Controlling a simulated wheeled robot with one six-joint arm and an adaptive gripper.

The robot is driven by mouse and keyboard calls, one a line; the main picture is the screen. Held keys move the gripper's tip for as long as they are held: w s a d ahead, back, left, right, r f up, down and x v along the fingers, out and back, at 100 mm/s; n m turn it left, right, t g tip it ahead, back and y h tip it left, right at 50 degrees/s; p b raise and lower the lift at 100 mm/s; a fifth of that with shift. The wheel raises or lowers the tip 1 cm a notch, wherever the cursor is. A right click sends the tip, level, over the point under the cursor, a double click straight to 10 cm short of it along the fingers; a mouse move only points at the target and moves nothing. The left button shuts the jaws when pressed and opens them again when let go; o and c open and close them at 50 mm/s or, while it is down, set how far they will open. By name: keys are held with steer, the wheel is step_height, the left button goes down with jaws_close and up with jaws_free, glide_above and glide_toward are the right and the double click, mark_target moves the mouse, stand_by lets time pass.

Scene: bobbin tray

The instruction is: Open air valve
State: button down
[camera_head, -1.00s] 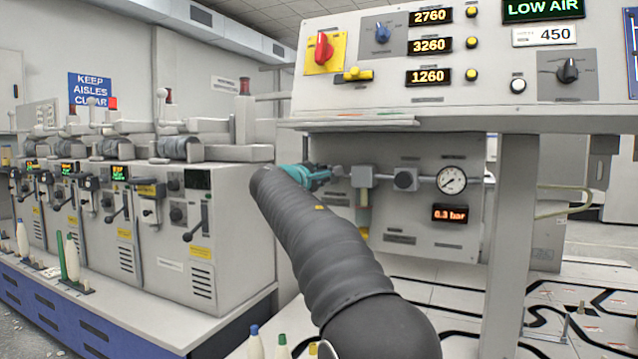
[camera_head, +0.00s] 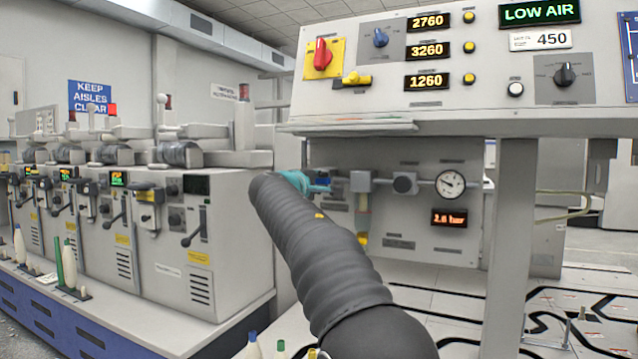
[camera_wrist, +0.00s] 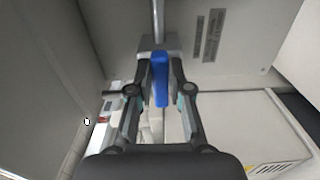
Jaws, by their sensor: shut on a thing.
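The air valve's blue handle (camera_wrist: 160,80) sits between my gripper's fingers (camera_wrist: 160,86) in the wrist view, and the fingers are shut on it. The handle lies lengthwise along the grey pipe (camera_wrist: 158,22) there. In the head view my gripper (camera_head: 312,183) reaches the blue handle (camera_head: 322,182) at the left end of the air line, partly hidden by my arm. The pressure gauge (camera_head: 450,184) is to the right on the same line. The red display (camera_head: 449,218) below it appears to read 2.6 bar. A lit sign (camera_head: 540,13) reads LOW AIR.
A filter unit with a yellow bottom (camera_head: 362,205) hangs from the line just right of my gripper. The control panel (camera_head: 460,110) overhangs above. Grey machines (camera_head: 160,245) stand at left. Bobbins (camera_head: 280,347) stand near the bottom edge.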

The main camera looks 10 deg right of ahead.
steer(key=c, duration=1.1)
jaws_free()
steer(key=v, duration=1.2)
